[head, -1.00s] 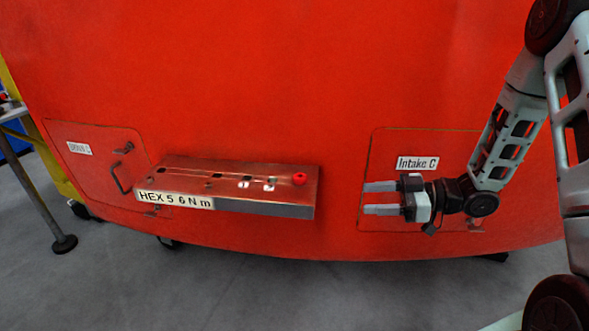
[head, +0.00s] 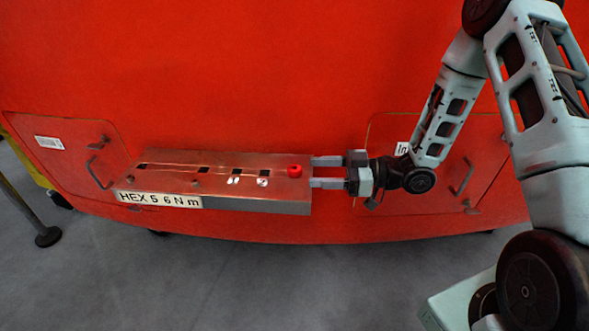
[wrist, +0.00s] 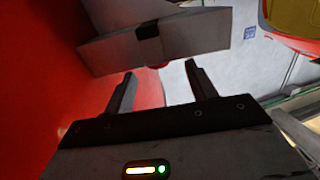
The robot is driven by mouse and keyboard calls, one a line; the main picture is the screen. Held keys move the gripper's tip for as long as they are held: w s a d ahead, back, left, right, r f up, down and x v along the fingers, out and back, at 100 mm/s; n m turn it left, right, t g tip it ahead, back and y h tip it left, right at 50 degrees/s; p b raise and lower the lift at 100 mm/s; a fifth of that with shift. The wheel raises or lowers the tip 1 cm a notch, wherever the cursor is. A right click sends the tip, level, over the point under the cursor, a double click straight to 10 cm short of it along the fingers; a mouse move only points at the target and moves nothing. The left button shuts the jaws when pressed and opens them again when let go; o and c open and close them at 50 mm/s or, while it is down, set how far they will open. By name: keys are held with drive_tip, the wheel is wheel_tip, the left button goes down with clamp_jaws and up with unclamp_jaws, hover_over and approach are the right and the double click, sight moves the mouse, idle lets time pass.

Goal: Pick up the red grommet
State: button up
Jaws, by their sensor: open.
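The red grommet (head: 295,171) is a small round red piece at the right end of the top of a metal shelf (head: 225,180). My gripper (head: 312,172) is open and empty just to the right of the grommet, its two fingers pointing left at it. The fingertips are close to the shelf's right end. In the wrist view my open fingers (wrist: 163,72) point toward the shelf's end face (wrist: 180,48). A small red bit shows at the shelf's lower edge between the fingertips there; I cannot tell for sure that it is the grommet.
The shelf sticks out from a large red curved panel (head: 280,70) and carries a "HEX 5 6 N m" label (head: 160,199). Several dark slots line its top. Hatches with handles sit on the left (head: 65,150) and right (head: 465,150).

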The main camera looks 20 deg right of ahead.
sight(302, 170)
drive_tip(key=shift+p+x, duration=0.8)
drive_tip(key=shift+x, duration=2.35)
drive_tip(key=shift+w+r, duration=0.1)
drive_tip(key=shift+r, duration=0.05)
drive_tip(key=shift+d, duration=0.1)
drive_tip(key=c, duration=1)
